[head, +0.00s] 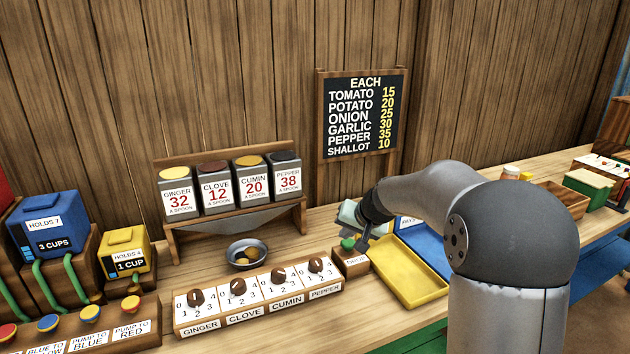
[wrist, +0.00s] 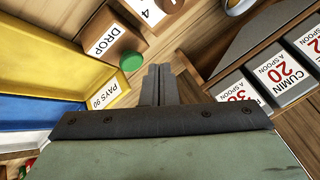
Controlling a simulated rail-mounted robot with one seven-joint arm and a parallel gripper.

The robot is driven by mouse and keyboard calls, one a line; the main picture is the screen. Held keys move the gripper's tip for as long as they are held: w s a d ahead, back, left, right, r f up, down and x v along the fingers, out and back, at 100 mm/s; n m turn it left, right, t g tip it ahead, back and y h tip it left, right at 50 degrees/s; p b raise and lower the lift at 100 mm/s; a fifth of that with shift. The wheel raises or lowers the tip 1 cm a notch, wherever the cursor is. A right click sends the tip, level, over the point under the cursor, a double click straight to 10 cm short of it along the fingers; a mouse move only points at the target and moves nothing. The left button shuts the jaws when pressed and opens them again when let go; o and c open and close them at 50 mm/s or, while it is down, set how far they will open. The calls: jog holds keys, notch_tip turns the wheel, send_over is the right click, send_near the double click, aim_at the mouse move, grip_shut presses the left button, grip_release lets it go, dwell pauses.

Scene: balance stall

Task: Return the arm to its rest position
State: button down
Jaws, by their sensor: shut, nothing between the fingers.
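My gripper (head: 360,246) is at the end of my arm in the middle of the head view, above the counter. It is near the small wooden DROP box (head: 353,263) with its green button (head: 347,243). In the wrist view my gripper's fingers (wrist: 159,76) are together with nothing between them. The DROP box also shows there (wrist: 103,37), at the upper left. The fingertips look close to the green button but apart from it; the height gap is hard to tell. My arm hides part of the counter behind it.
A yellow tray (head: 414,281) and a blue tray (head: 424,240) lie right of the DROP box. The spice rack (head: 237,223), a metal bowl (head: 246,247) and a dial panel (head: 262,312) stand left. Open space lies above the counter.

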jog(key=s+f+n+g+h, duration=0.1)
jog(key=s+f+g, duration=0.1)
jog(key=s, duration=1.7)
jog(key=s+d+f+n+g+h, duration=0.1)
jog(key=s+f+n+g+h, duration=0.1)
jog(key=s, duration=1.8)
jog(key=shift+f+g, duration=0.5)
jog(key=shift+g, duration=0.6)
jog(key=shift+s+d, duration=0.1)
